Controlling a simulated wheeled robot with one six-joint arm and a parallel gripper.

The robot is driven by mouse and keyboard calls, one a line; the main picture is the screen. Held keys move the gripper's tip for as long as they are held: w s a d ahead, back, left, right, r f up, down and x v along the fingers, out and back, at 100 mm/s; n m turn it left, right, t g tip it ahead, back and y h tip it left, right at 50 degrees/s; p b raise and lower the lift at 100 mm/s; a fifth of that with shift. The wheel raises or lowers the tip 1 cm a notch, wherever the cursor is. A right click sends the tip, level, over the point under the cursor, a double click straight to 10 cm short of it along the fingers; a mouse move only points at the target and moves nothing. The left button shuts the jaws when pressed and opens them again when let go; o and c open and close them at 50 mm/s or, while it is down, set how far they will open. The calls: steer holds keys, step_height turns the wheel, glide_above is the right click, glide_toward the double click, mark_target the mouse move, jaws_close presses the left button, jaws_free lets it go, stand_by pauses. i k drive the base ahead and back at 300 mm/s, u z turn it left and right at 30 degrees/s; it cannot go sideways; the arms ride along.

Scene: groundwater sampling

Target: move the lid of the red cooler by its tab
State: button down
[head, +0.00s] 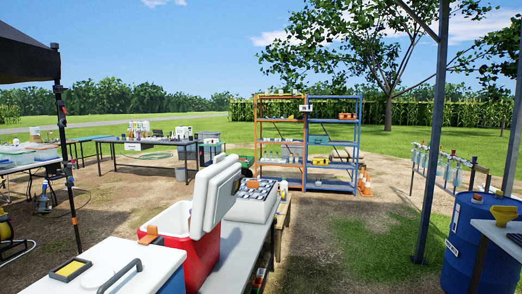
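The red cooler (203,257) stands on a bench in the lower middle of the head view, with a white rim and a white interior. Its white lid (211,194) stands open, raised near upright at the cooler's right side. A small brown-orange piece (149,236) shows at the cooler's near left; I cannot tell whether it belongs to this cooler. A small dark orange-edged piece (237,186) shows at the lid's right edge and may be the tab. My gripper is not in view.
A white-lidded blue cooler (130,268) with a dark handle stands in front, a yellow-and-black pad (72,269) on it. A grey-white box (252,205) stands behind the lid. A blue drum (478,240) and metal post (432,150) stand right. Open ground lies between.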

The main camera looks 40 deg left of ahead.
mark_target(214, 192)
steer(key=i, duration=1.1)
steer(key=u, duration=1.65)
steer(key=i, duration=1.65)
